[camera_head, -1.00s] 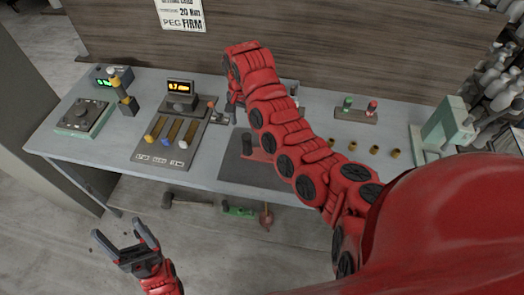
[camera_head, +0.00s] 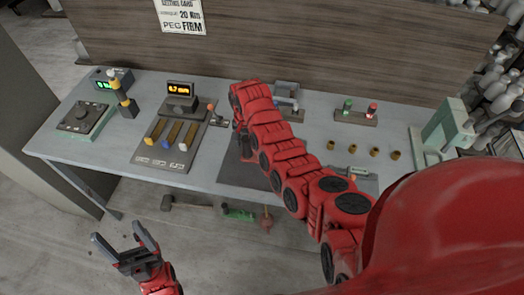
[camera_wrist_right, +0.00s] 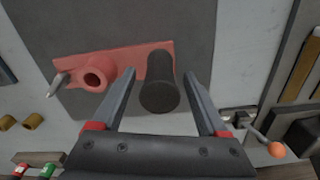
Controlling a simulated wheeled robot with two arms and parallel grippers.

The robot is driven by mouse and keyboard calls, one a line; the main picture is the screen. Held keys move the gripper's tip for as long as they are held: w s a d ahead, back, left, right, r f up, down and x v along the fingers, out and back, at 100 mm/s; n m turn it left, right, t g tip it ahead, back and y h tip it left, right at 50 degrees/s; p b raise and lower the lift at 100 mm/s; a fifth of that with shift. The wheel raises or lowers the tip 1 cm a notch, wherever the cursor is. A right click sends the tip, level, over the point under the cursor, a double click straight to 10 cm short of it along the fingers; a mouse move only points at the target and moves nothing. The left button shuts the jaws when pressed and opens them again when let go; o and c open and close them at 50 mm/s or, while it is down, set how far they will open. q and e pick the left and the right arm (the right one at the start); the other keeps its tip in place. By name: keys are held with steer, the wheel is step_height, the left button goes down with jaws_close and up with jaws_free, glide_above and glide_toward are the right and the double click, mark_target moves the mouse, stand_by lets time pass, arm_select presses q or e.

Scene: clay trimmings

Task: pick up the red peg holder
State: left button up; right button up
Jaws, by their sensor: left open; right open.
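The red peg holder (camera_wrist_right: 118,68) shows in the right wrist view as a flat red bar with a raised red ring at its left part and a black cylindrical handle (camera_wrist_right: 160,85) at its right part. It lies on a dark grey mat (camera_wrist_right: 200,25). My right gripper (camera_wrist_right: 160,75) is open, with one finger on each side of the black handle; I cannot tell whether they touch it. In the head view, my right arm hides the peg holder. My left gripper (camera_head: 118,232) is open and empty, in front of the bench, away from the holder.
A slider panel (camera_head: 152,158) with a lit display stands left of the mat (camera_head: 235,174). An orange-tipped lever (camera_wrist_right: 275,149) is near my right gripper. Several brass bushings (camera_head: 353,148) and a red-and-green button box (camera_head: 355,117) are to the right. A metal pin (camera_wrist_right: 57,83) lies beside the holder.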

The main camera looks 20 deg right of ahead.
steer(key=shift+f, duration=0.55)
jaws_close()
